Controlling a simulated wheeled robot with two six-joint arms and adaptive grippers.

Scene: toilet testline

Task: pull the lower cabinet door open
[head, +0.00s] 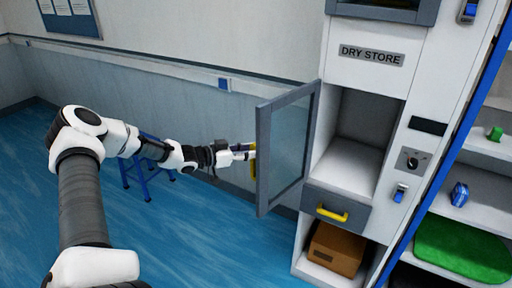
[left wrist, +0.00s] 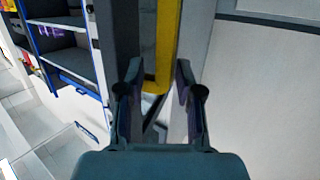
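The lower cabinet door (head: 287,150), a grey frame with a glass pane, stands swung wide open to the left of the cabinet (head: 366,79) marked "DRY STORE". Its yellow handle (head: 253,165) is on the door's far-left face, partly hidden by my left gripper (head: 248,152). In the left wrist view, the handle (left wrist: 165,45) runs down to between the fingers of my left gripper (left wrist: 158,75). The fingers are apart on either side of it, with a gap showing; firm contact cannot be seen. My right gripper is not in view.
The compartment (head: 358,165) behind the door is empty. Below it are a drawer with a yellow handle (head: 332,214) and a brown box (head: 337,249). A blue stool (head: 148,175) stands behind my left arm. Shelves (head: 480,190) are at the right; open floor lies left.

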